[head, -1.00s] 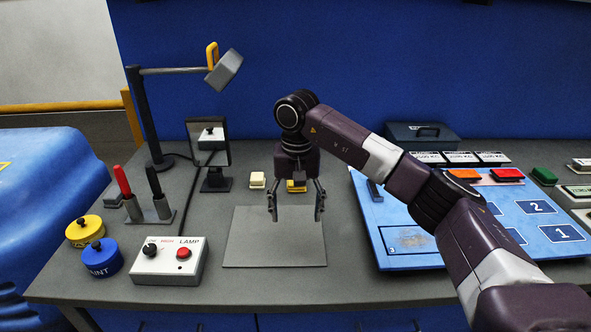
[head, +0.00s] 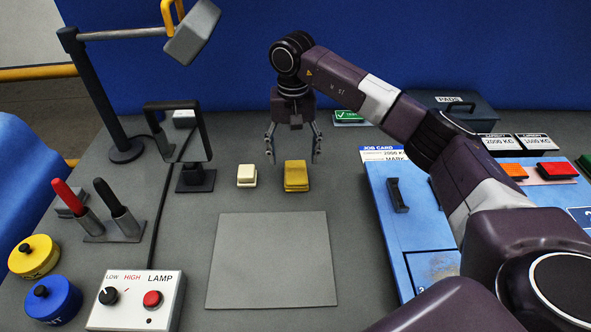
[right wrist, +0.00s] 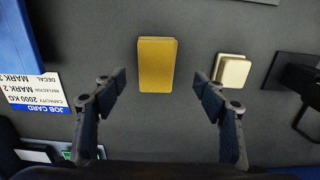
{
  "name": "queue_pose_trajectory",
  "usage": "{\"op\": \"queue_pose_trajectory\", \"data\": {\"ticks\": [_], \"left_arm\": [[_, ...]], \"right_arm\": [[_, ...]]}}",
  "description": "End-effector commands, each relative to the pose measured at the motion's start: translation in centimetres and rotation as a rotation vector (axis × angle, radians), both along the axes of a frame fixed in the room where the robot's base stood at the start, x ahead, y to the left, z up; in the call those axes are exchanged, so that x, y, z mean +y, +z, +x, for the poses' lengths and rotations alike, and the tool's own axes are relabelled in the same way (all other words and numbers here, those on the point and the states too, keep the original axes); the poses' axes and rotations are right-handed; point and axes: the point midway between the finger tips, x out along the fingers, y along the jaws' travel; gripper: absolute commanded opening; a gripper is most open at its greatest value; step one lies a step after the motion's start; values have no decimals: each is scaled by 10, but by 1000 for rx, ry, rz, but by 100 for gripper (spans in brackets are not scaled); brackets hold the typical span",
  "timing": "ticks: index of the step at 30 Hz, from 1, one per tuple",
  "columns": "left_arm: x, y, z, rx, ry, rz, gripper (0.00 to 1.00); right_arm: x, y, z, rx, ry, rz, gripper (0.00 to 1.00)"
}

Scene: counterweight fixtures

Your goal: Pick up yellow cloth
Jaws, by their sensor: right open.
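The yellow cloth (head: 296,176) is a small folded block on the grey bench, behind the flat grey plate. In the right wrist view the yellow cloth (right wrist: 157,64) lies beyond the fingertips, roughly centred between them. My right gripper (head: 293,160) is open and empty, pointing down above and just behind the cloth in the head view. Its two fingers also show apart in the right wrist view (right wrist: 158,78). The fingers do not visibly touch the cloth. My left gripper is not in view.
A cream block (head: 247,175) sits close left of the cloth. A small framed mirror (head: 178,133) stands further left. The flat grey plate (head: 272,260) lies in front. A blue board (head: 408,232) is at the right, and a lamp control box (head: 136,300) is front left.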

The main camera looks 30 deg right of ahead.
Motion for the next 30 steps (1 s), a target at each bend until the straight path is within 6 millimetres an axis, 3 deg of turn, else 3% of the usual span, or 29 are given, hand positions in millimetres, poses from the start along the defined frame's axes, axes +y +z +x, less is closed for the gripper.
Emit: {"op": "queue_pose_trajectory", "data": {"ticks": [5,11,15,20,30], "left_arm": [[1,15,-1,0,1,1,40],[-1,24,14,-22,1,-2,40],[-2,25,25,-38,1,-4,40],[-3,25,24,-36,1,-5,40],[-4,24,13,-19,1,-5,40]], "right_arm": [[-4,-19,-2,5,-1,2,65],[-6,-47,-2,2,1,1,65],[-6,-52,-1,-2,0,1,65],[-6,-53,-1,-1,0,0,65],[-6,-52,-1,-1,0,0,28]]}}
